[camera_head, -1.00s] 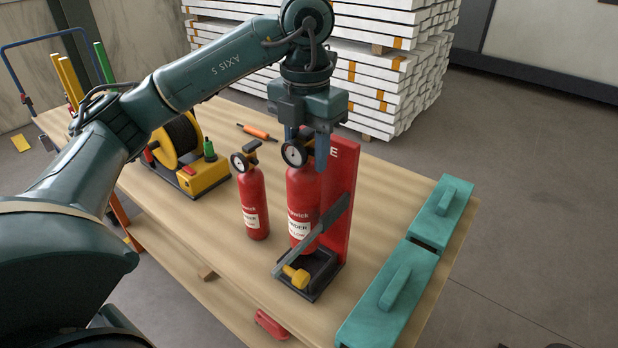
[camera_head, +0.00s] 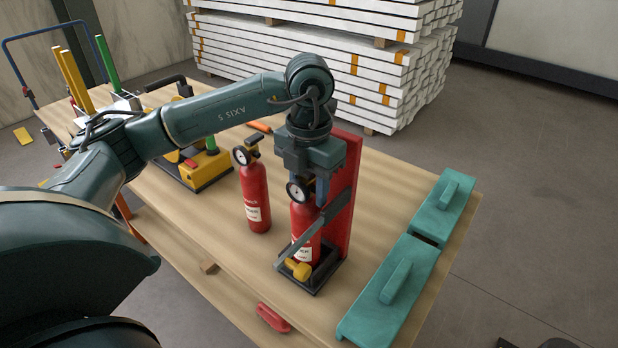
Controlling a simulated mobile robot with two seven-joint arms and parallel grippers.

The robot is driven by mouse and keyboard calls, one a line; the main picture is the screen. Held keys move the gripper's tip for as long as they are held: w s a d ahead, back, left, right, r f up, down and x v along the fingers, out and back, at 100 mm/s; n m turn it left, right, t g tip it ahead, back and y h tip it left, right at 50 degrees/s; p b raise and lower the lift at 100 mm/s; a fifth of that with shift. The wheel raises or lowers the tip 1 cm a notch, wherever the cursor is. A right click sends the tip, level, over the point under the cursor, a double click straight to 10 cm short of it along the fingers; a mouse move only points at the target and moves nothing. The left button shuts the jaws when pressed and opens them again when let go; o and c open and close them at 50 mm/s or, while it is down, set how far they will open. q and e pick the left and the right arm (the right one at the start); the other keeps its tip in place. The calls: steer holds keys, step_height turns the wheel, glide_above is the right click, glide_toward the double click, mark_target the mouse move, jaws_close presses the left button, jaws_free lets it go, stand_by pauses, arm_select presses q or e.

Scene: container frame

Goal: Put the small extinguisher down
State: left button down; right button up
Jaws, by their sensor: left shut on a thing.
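My left gripper (camera_head: 308,183) is shut on a red extinguisher (camera_head: 302,222) with a round black-and-white gauge and a white label. The gripper holds it from above, near its top. The extinguisher is upright, in front of the red back plate (camera_head: 345,185) of a stand and over its black base tray (camera_head: 325,276). A grey bar (camera_head: 300,240) crosses in front of it, with a yellow knob (camera_head: 298,269) below. Its bottom edge is partly hidden, so I cannot tell whether it touches the tray. A second red extinguisher (camera_head: 256,200) stands upright on the table to the left.
The wooden table (camera_head: 385,190) has two teal cases (camera_head: 392,285) with handles along its right edge. A red object (camera_head: 272,317) lies below the table's front edge.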

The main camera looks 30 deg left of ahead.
arm_select(q)
steer(key=shift+r, duration=0.1)
steer(key=c, duration=1.2)
jaws_free()
steer(key=shift+f, duration=0.2)
steer(key=shift+o, duration=0.3)
